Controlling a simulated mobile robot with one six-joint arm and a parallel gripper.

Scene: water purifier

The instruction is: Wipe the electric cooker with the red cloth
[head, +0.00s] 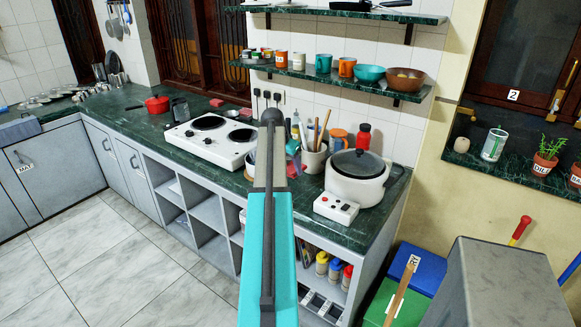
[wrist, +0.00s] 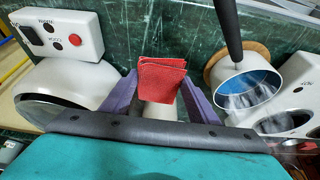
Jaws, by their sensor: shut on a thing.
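The red cloth (wrist: 162,80) is folded and held between the two purple fingers of my gripper (wrist: 160,92) in the wrist view. The cloth stands out past the fingertips, above the green counter. The electric cooker (head: 357,180) is a round white pot with a dark lid at the right end of the counter in the head view. Its white control box (head: 336,207) is in front of it. In the wrist view the cooker (wrist: 75,90) is at the left, apart from the cloth, with its button box (wrist: 62,36) above it. My arm hides the gripper and cloth in the head view.
A utensil holder (head: 314,160) stands just left of the cooker. A white two-plate stove (head: 210,140) is further left. A shelf with bowls (head: 369,75) hangs above. Green counter (wrist: 150,25) shows bare beyond the cloth.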

